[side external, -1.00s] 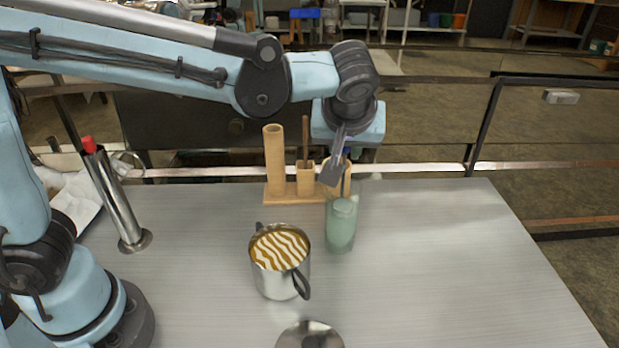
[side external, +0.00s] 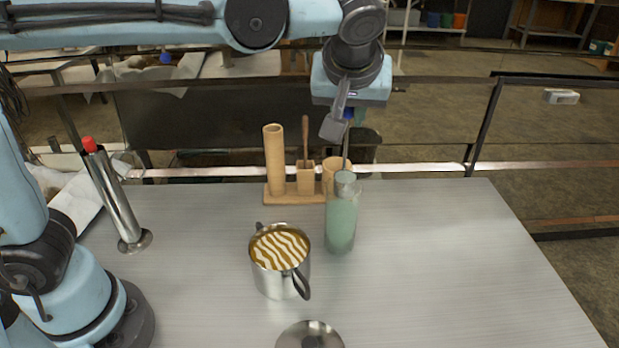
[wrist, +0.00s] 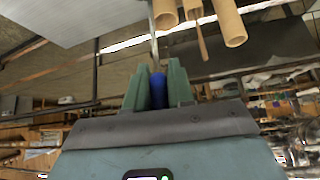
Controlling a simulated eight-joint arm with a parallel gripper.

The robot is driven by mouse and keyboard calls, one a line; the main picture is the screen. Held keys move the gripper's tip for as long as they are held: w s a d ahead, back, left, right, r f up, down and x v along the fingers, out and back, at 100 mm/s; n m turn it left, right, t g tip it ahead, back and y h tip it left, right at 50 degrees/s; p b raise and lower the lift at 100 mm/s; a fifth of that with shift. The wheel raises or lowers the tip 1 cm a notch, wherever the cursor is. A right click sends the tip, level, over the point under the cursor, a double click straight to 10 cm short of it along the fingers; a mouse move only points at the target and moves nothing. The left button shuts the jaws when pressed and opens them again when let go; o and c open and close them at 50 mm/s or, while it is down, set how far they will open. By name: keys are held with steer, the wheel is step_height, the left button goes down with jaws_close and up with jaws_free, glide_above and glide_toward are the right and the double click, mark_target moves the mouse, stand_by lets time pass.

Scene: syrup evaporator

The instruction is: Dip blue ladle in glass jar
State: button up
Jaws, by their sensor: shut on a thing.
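My gripper (side external: 341,128) is above the glass jar (side external: 341,225), pointing down. It is shut on the blue grip of the blue ladle (side external: 348,113). In the wrist view the ladle's blue grip (wrist: 158,90) sits between the green fingers of my gripper (wrist: 157,72), with its thin metal shaft extending beyond them. In the side view the shaft runs down to the jar's mouth. A greyish shape there may be the ladle's bowl, but I cannot tell how far inside it is. The jar stands upright and looks pale green.
A steel pot (side external: 278,270) with a striped brown and white top stands left of the jar. A wooden holder (side external: 291,190) with cylinders is behind. A steel tube with a red top (side external: 116,200) leans at left. A round metal lid (side external: 309,338) lies in front. The table's right is clear.

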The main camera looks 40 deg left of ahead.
steer(key=shift+r, duration=2.4)
